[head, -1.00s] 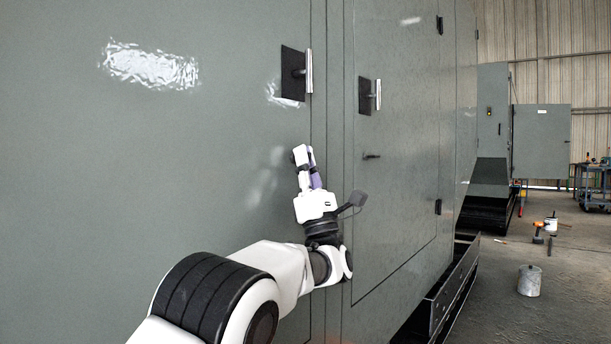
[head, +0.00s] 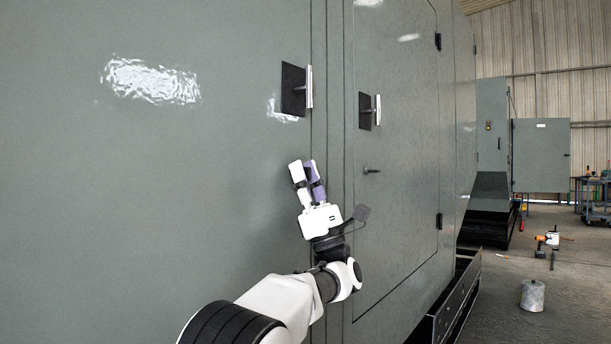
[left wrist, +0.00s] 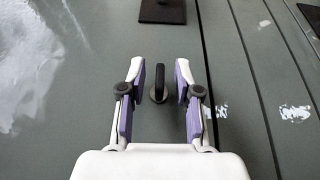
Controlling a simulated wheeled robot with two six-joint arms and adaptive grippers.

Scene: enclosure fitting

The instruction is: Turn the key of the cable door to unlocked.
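A dark key (left wrist: 158,84) stands out from a grey-green door (left wrist: 70,110) in the left wrist view, its grip running roughly up and down the picture. My left gripper (left wrist: 156,80) is open, with one purple-lined finger on each side of the key and a gap on both sides. In the head view, my left gripper (head: 308,166) is in front of the large left door (head: 200,190), below its black handle plate (head: 292,88); the key there is hidden behind it. My right gripper is not in view.
A second door (head: 400,200) to the right has its own handle plate (head: 365,111) and a small dark key (head: 371,170). A metal step frame (head: 456,300) runs low along the enclosure. A can (head: 532,295) stands on the floor at right.

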